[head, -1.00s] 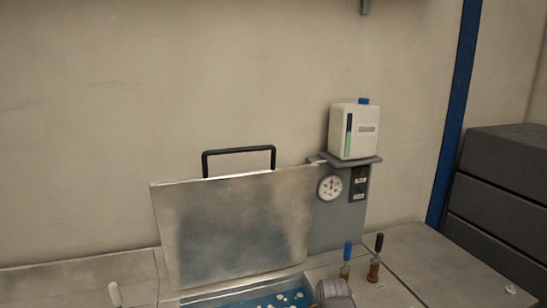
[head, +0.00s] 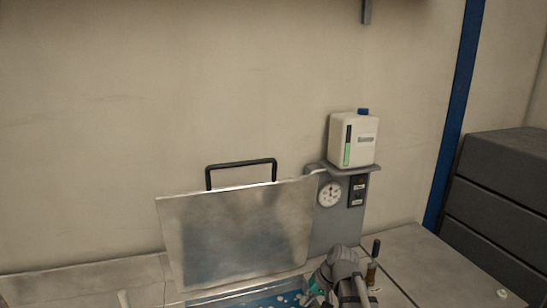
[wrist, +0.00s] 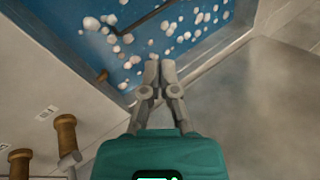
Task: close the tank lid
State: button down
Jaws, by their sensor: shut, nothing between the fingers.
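The tank lid (head: 240,235) is a flat metal plate standing open, nearly upright, behind the tank. A black bar handle (head: 242,163) rises from its top edge. The tank (head: 262,301) holds blue liquid with white balls, cut off by the bottom edge of the head view; the liquid (wrist: 165,45) also fills the top of the wrist view. My gripper (wrist: 158,65) is shut and empty, its fingertips over the tank's edge in the wrist view. In the head view its teal body shows at the lower right of the lid; I cannot tell whether it touches anything.
A white canister (head: 353,139) stands on a grey shelf right of the lid, above a round gauge (head: 330,194). A black-topped valve (head: 374,262) stands beside my arm. Two brown fittings (wrist: 67,132) are left in the wrist view.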

jog(key=w+r+t+y+p, duration=0.1)
jog(key=w+r+y+p, duration=0.3)
jog(key=r, duration=0.7)
jog(key=w+d+r+t+y+p, duration=0.1)
jog(key=w+r+y+p, duration=0.3)
jog(key=w+r, duration=0.4)
jog(key=w+r+t+y+p, duration=0.1)
jog(key=w+r+y+p, duration=0.3)
jog(key=r, duration=1)
jog(key=shift+w+d+r+m+t+p, duration=0.2)
jog(key=shift+w+d+m+t+p, duration=0.1)
jog(key=shift+w+p, duration=0.9)
jog(key=shift+s+a, duration=0.1)
jog(key=shift+a, duration=0.05)
jog(key=shift+p+x, duration=0.35)
jog(key=shift+x, duration=4.55)
jog(key=shift+r, duration=0.1)
